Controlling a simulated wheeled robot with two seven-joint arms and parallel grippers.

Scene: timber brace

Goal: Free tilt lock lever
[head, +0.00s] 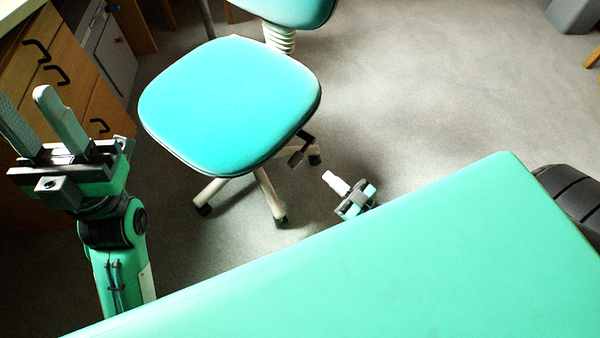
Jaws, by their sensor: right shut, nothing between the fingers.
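An office chair with a turquoise seat (230,105) stands on the grey floor in the head view. A dark lever (297,157) sticks out from under the seat's right edge; I take it to be the tilt lock lever. Its inner end is hidden under the seat. My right gripper (328,177) is shut and empty, a little to the right of and below the lever in the picture, apart from it. My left gripper (28,108) is at the far left, fingers spread and empty, away from the chair.
Wooden drawers (75,90) with black handles stand at the left, behind my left gripper. The chair's backrest (290,8) is at the top, and its pale legs (268,192) spread below the seat.

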